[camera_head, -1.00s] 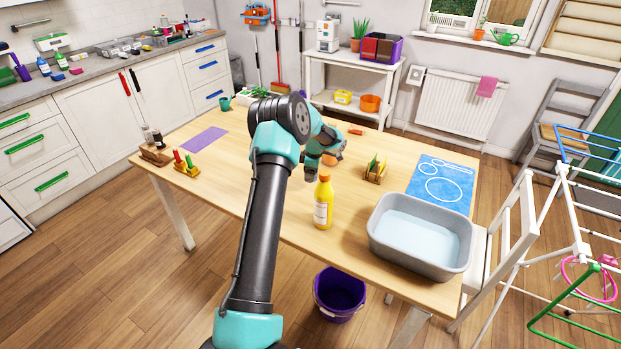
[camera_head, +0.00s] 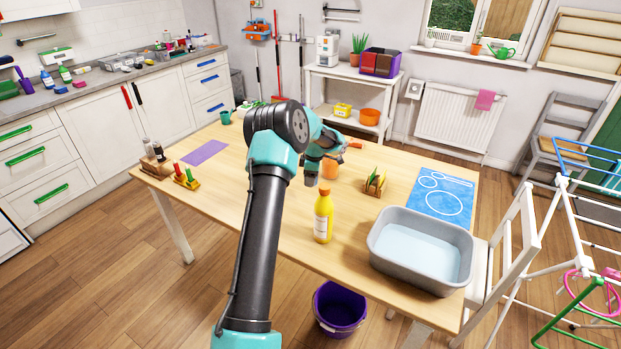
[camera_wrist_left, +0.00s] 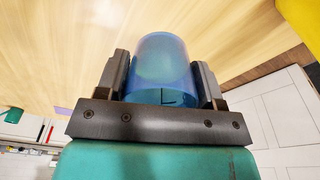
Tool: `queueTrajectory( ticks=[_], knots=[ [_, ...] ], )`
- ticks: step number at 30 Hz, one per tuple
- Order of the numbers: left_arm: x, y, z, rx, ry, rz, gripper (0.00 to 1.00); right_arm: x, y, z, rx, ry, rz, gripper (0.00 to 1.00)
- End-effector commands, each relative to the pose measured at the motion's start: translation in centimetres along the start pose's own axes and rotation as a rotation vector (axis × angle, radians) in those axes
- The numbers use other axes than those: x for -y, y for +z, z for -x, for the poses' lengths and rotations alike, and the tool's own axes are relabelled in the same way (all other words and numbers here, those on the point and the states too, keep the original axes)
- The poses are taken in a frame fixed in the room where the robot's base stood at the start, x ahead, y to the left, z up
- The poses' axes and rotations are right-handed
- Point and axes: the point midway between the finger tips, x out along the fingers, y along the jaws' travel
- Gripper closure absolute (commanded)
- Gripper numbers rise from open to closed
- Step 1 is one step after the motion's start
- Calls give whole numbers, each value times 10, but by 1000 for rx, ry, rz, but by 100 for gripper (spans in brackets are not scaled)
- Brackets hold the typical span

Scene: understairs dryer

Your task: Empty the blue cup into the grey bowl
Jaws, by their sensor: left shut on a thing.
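The blue cup (camera_wrist_left: 163,65) is see-through and sits between the two fingers of my left gripper (camera_wrist_left: 162,80) in the left wrist view. The gripper is shut on it. In the head view my left gripper (camera_head: 312,172) is over the middle of the table, behind the yellow bottle, and the cup cannot be made out there. The grey bowl (camera_head: 378,248) is a wide rectangular basin with pale blue water-like contents, at the table's front right. The gripper is well to its left and further back, apart from it. My right gripper is not in view.
A yellow bottle (camera_head: 323,217) stands between the gripper and the table's front edge. An orange pot (camera_head: 331,170) and a wooden rack (camera_head: 375,185) are nearby. A blue printed mat (camera_head: 440,200) lies behind the basin. A purple bucket (camera_head: 340,308) is on the floor.

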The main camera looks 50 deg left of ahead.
Motion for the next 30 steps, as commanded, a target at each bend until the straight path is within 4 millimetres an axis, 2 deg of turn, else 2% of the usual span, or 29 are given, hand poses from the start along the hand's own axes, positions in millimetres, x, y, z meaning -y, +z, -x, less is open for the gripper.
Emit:
queueTrajectory(
  ticks=[12, 17, 23, 30],
  knots=[
    [0, 1, 0, 0, 1, -3, 62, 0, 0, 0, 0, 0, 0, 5],
    [3, 13, 3, 0, 5, -37, 62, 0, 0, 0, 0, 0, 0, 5],
    [12, 54, 11, 1, 18, -153, 62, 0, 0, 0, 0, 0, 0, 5],
    [34, 119, 26, 1, 43, -353, 62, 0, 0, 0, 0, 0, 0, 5]
  ],
)
